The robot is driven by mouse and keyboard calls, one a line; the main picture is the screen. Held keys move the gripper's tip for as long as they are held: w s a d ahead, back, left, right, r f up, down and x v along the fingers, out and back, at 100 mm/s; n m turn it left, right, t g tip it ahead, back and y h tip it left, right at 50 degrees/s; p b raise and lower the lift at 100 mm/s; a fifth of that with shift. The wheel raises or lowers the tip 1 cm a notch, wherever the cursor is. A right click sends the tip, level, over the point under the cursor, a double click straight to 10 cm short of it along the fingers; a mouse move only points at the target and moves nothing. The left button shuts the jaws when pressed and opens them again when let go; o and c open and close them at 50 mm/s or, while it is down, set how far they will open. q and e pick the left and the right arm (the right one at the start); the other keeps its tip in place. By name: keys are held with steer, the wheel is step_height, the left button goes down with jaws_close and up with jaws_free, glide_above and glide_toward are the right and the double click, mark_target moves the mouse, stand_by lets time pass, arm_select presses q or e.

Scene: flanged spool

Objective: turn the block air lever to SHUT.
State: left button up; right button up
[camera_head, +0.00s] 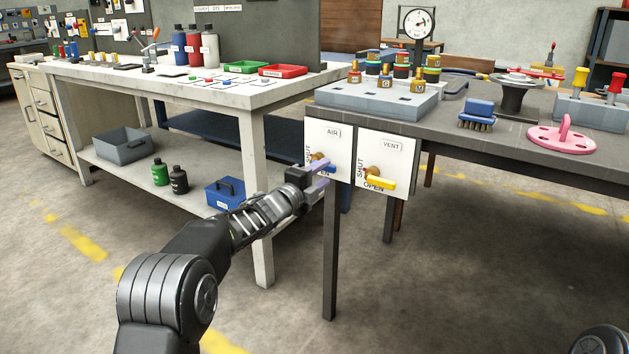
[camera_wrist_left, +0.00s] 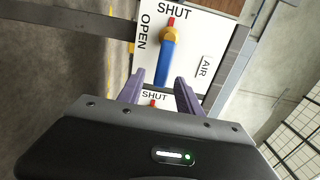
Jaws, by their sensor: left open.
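The AIR panel (camera_head: 340,144) is a white plate on the front of the right-hand table, with SHUT on its left and OPEN at its bottom. Its blue lever (camera_wrist_left: 167,62) has a brass pivot (camera_wrist_left: 173,32). In the left wrist view the lever points down from the pivot, away from the SHUT word and red mark, towards my gripper. My left gripper (camera_head: 321,181) has purple fingers, also in the left wrist view (camera_wrist_left: 160,77). It is open, with the lever's free end appearing between the fingertips; contact cannot be told. In the head view the fingers partly hide the lever. My right gripper is out of view.
The VENT panel (camera_head: 387,155) with a yellow lever (camera_head: 381,183) is close to the right of the AIR panel. The table (camera_head: 470,143) overhangs both, with a dark leg (camera_head: 330,260) below. A white workbench (camera_head: 225,99) stands left, near my left arm.

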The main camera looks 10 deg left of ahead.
arm_select(q)
steer(key=v, duration=0.4)
stand_by(0.3)
